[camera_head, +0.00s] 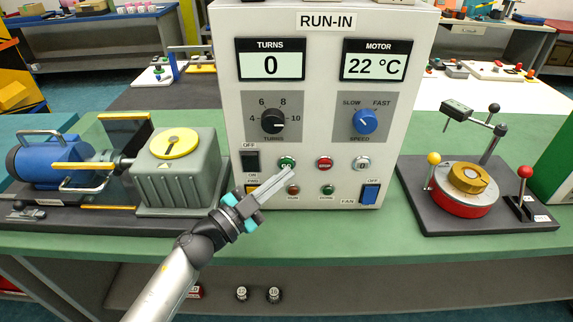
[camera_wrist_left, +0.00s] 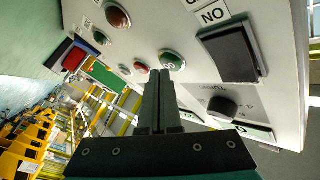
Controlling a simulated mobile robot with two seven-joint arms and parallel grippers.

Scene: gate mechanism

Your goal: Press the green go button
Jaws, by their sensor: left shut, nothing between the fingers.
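The green go button (camera_head: 287,162) is on the front of the white RUN-IN control box (camera_head: 415,40), at the left of a row of three round buttons. It also shows in the left wrist view (camera_wrist_left: 172,62), just beyond and slightly right of my fingertips. My left gripper (camera_head: 291,174) is shut and empty, its fingers slanting up to the panel just below the go button. In the left wrist view the shut fingertips (camera_wrist_left: 160,76) point toward the panel. I cannot tell whether they touch it. My right gripper is not in view.
A red button (camera_head: 324,163) and a grey one (camera_head: 362,163) sit right of the go button. A black switch (camera_head: 251,161) is left of it. Small lamps (camera_head: 293,190) are below. A motor rig (camera_head: 180,170) stands left, a turntable device (camera_head: 465,190) right.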

